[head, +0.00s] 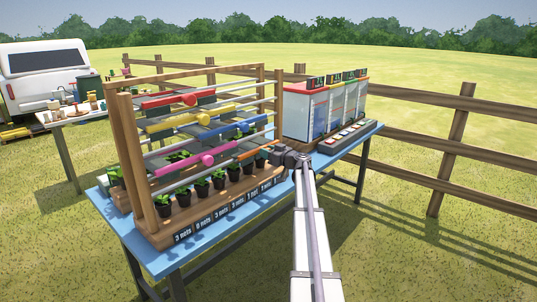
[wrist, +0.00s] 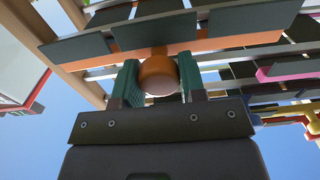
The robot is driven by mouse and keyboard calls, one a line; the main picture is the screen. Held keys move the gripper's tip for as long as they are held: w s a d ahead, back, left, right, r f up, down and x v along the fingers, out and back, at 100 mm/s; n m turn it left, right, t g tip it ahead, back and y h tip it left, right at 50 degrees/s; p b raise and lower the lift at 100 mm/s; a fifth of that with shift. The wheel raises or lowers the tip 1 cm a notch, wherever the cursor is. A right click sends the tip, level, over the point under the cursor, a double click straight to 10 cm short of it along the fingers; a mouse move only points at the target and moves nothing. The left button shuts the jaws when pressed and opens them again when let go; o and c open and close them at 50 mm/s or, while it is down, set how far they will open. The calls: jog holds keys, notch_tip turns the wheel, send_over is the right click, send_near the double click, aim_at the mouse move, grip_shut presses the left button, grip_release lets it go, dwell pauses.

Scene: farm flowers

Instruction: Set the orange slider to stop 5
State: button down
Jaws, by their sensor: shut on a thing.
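The orange slider (head: 256,151) is on the lowest front rail, near the right end of the wooden rack (head: 155,239). In the wrist view its orange bar (wrist: 222,43) carries dark plates, and its round orange knob (wrist: 158,73) sits between two green-padded fingers. My gripper (head: 276,157) is shut on that knob; it also shows in the wrist view (wrist: 160,84). My gripper and arm partly hide the slider's right end in the head view. I cannot tell its stop from these frames.
Red (head: 177,100), yellow (head: 190,118), blue (head: 235,130) and pink (head: 200,162) sliders sit on other rails. A white-and-red cabinet (head: 305,114) with displays stands right on the blue table (head: 120,222).

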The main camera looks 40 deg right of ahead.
jog(key=shift+w+d, duration=0.1)
jog(key=shift+d, duration=0.15)
jog(key=c, duration=0.7)
grip_release()
jog(key=s, duration=0.3)
jog(key=s+d, duration=0.1)
jog(key=s, duration=0.6)
jog(key=shift+s+d, duration=0.35)
jog(key=shift+s, duration=0.05)
